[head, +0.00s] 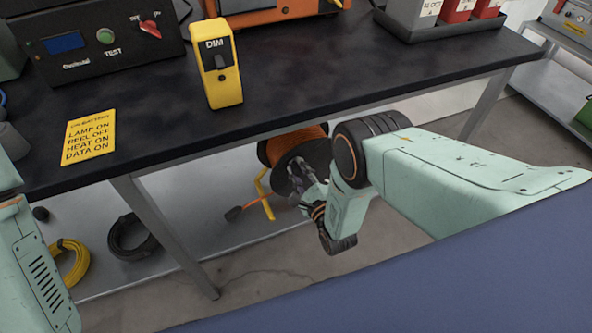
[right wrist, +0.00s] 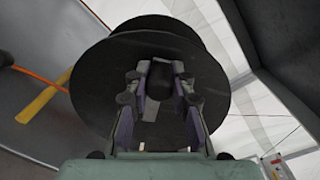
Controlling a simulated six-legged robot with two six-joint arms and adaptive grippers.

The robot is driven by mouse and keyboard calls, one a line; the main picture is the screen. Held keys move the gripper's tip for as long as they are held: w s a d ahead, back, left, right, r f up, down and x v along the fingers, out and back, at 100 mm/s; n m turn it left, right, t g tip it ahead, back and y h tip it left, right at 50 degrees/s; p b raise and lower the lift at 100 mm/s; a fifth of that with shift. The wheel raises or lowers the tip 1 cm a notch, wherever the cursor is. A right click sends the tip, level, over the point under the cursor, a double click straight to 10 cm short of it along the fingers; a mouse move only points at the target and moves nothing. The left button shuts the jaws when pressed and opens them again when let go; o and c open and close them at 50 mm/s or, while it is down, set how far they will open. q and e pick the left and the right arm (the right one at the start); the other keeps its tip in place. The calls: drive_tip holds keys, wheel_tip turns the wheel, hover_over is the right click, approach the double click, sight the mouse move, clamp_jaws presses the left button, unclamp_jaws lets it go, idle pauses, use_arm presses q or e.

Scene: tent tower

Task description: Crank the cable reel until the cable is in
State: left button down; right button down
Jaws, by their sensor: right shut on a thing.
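The cable reel (head: 299,158) stands on the shelf under the dark table, with orange cable (head: 297,142) wound on it and a black side disc. In the right wrist view the disc (right wrist: 100,80) fills the middle. My right gripper (head: 300,177) reaches under the table to the disc. It is shut on the reel's crank handle (right wrist: 160,80), a dark knob between the fingers. A length of orange cable (right wrist: 40,76) runs off to the left, ending near a dark plug (head: 233,213) at the shelf's front. My left arm shows at the left edge; its gripper is out of view.
The table edge (head: 330,118) lies close above my right arm. A yellow DIM box (head: 219,65) and a yellow card (head: 89,137) are on the table. A table leg (head: 165,235) and coiled black (head: 131,237) and yellow (head: 72,262) cables are left of the reel.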

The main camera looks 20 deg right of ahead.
drive_tip(key=shift+w+d+r, duration=0.25)
drive_tip(key=shift+d+r, duration=0.05)
drive_tip(key=shift+r, duration=0.15)
drive_tip(key=c, duration=1.1)
unclamp_jaws()
drive_tip(key=shift+f, duration=0.15)
drive_tip(key=shift+s+a+f, duration=0.1)
drive_tip(key=shift+s, duration=0.2)
drive_tip(key=s, duration=0.7)
drive_tip(key=s+d, duration=0.1)
drive_tip(key=s, duration=0.3)
drive_tip(key=shift+s+d, duration=0.1)
drive_tip(key=shift+s, duration=0.2)
drive_tip(key=shift+c, duration=0.2)
